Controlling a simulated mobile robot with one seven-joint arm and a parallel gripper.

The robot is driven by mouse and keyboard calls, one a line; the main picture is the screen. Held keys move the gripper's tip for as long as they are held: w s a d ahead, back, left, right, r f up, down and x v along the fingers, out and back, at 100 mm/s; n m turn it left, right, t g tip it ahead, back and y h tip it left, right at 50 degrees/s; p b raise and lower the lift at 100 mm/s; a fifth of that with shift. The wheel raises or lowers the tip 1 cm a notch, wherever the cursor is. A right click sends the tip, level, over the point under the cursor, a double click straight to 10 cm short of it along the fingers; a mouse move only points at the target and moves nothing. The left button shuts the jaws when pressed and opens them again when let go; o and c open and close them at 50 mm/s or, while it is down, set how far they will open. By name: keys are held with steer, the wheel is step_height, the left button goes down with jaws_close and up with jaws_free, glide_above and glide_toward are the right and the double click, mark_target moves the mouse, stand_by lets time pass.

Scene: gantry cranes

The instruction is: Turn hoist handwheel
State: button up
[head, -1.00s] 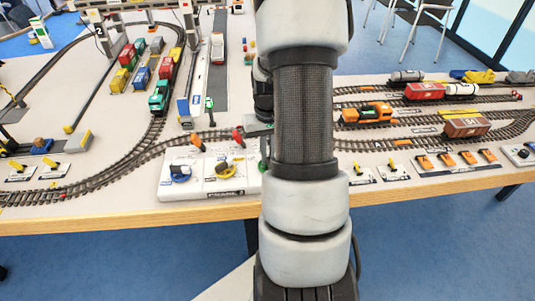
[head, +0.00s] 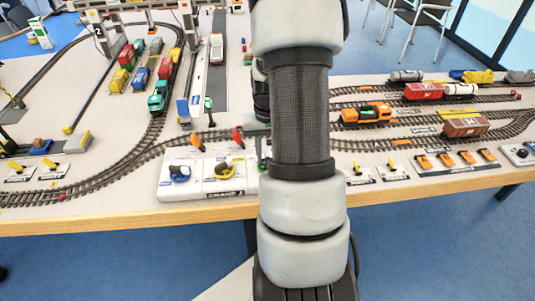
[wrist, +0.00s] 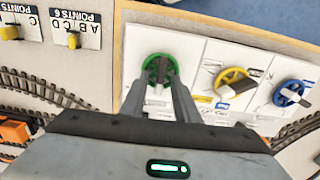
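A white control panel (head: 203,192) at the table's front edge carries handwheels. In the wrist view a green handwheel (wrist: 172,62) with a dark crossbar sits just beyond my gripper (wrist: 159,82). The two fingers are apart, with the tips close to the green wheel at either side of its crossbar; contact cannot be told. A yellow handwheel (wrist: 228,76) and a blue handwheel (wrist: 285,100) lie to its right. In the head view the blue and yellow wheels show, while my arm hides most of the green one. The wheel labels are too small to read.
An orange lever (head: 197,143) and a red lever (head: 238,138) stand behind the panel. Train tracks (head: 110,170) and wagons spread across the table. Several yellow-handled switches (head: 393,170) sit right of my arm. The table's front edge (head: 120,219) is close.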

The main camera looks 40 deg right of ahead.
step_height(320, 180, up, 17)
steer(key=p, duration=0.2)
steer(key=shift+r+p, duration=0.2)
steer(key=shift+p, duration=0.2)
steer(key=shift+w, duration=0.1)
